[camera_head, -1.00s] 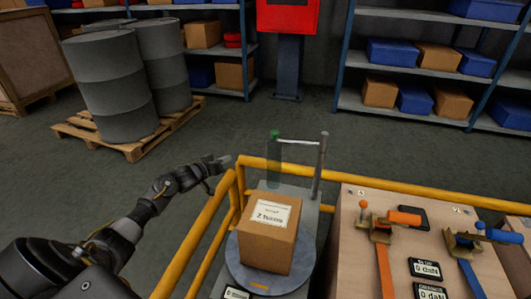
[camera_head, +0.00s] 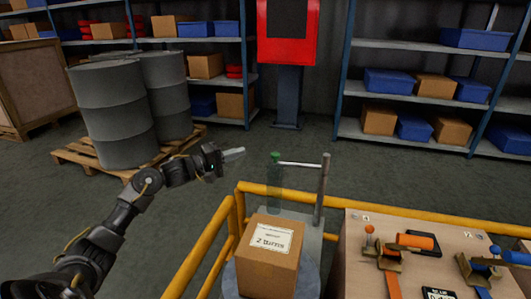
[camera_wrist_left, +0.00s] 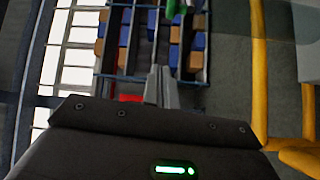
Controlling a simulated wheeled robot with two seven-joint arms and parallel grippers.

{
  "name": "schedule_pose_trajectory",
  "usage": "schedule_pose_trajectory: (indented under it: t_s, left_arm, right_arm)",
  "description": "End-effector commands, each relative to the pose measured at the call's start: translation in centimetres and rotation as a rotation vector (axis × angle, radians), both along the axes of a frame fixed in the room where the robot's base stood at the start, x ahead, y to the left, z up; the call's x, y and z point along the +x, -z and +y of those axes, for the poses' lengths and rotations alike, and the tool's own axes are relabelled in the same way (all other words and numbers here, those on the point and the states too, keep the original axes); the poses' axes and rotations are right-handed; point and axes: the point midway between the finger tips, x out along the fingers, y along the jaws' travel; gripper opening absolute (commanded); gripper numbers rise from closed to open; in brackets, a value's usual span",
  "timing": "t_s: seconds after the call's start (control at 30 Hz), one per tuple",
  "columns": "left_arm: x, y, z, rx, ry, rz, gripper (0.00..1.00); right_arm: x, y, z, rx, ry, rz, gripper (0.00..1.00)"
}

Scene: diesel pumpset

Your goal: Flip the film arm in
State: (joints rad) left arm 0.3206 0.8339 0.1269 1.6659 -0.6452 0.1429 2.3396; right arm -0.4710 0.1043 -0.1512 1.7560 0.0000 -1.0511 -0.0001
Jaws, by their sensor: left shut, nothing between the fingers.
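The film arm (camera_head: 299,164) is a thin pale bar running left from the top of a grey post (camera_head: 322,190). A green knob (camera_head: 276,155) sits at its free left end, and a translucent film roll (camera_head: 276,182) hangs below the knob. My left gripper (camera_head: 240,151) is to the left of the knob, at about its height in the picture, apart from it and pointing right. Its fingers are together and empty. In the left wrist view the closed fingertips (camera_wrist_left: 159,72) point up the picture towards a green piece (camera_wrist_left: 172,9), likely the knob. My right gripper is out of view.
A labelled carton (camera_head: 268,255) stands on the round turntable. A yellow rail (camera_head: 219,240) borders the station on the left and back. A wooden bench (camera_head: 365,265) with strap tools is on the right. Drums (camera_head: 112,110) on a pallet stand behind my left arm.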

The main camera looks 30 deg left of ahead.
Motion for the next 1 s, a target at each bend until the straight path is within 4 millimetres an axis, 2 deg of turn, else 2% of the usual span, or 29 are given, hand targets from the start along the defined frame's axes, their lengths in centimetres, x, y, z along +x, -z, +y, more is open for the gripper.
schedule_pose_trajectory:
  t_s: [0.13,0.27,0.7,0.8,1.0]
  left_arm:
    - [0.4,0.0,-0.2,0.0,0.0,-0.001,0.0]
    - [1.8,-0.1,-1.0,-0.001,-0.001,-0.002,0.0]
    - [9.0,-0.7,-5.1,0.0,-0.001,-0.002,0.0]
    - [7.6,-0.1,-6.0,0.004,0.001,0.001,0.0]
    - [6.2,0.1,-7.2,0.002,0.0,0.0,0.0]
  right_arm:
    - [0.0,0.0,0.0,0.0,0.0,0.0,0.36]
    - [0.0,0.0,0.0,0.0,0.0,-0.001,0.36]
    - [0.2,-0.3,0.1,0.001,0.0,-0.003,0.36]
    - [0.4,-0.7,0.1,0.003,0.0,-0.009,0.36]
    - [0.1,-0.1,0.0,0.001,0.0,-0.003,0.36]
